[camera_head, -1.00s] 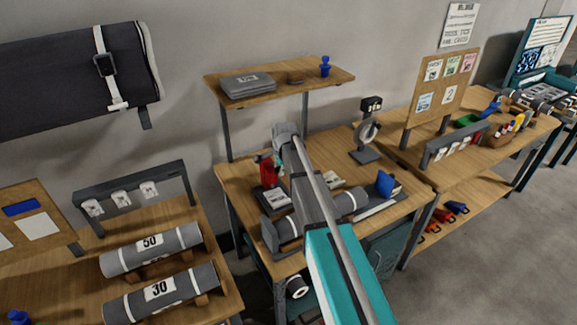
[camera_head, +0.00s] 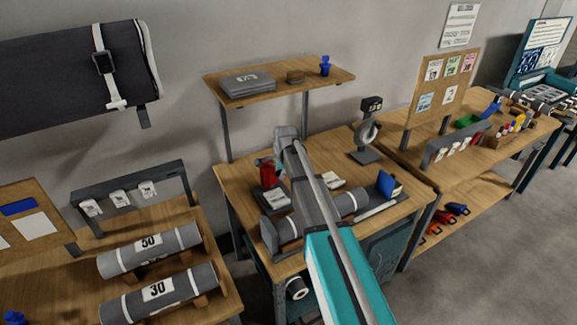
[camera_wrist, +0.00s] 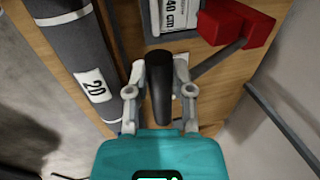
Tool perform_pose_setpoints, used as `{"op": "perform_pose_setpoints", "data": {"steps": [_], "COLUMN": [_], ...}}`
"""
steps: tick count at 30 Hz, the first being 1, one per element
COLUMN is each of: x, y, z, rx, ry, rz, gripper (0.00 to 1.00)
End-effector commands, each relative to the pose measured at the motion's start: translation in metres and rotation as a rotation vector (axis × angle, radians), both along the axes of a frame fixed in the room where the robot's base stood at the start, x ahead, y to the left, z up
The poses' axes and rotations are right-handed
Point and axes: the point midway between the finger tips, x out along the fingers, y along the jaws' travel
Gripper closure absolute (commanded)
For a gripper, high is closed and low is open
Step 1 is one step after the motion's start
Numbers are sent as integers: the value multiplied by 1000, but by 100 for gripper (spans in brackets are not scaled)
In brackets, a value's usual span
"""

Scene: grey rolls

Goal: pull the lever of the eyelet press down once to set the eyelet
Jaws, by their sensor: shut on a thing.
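The eyelet press (camera_head: 268,176) is a red body on a dark base, standing on the middle bench. It also shows at the top right of the wrist view (camera_wrist: 238,22), with a grey lever arm (camera_wrist: 216,58) running from it. The lever's black rounded handle (camera_wrist: 161,88) lies between the fingers of my gripper (camera_wrist: 160,72), which is shut on it. In the head view my arm's end hides the gripper and most of the lever.
A grey roll (camera_head: 346,203) lies on the bench in front of the press; it shows at the left of the wrist view (camera_wrist: 80,60), labelled 20. A label card (camera_wrist: 175,15) lies beside the press. A shelf (camera_head: 290,82) stands above the bench's back. A stand (camera_head: 366,140) is farther right.

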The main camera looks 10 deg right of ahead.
Motion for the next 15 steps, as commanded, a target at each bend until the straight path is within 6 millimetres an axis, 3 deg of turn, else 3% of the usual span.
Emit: {"op": "perform_pose_setpoints", "data": {"steps": [15], "x": [-4], "y": [-1], "z": [-12], "rx": [0], "ry": [-1], "rz": [0], "gripper": [89]}}
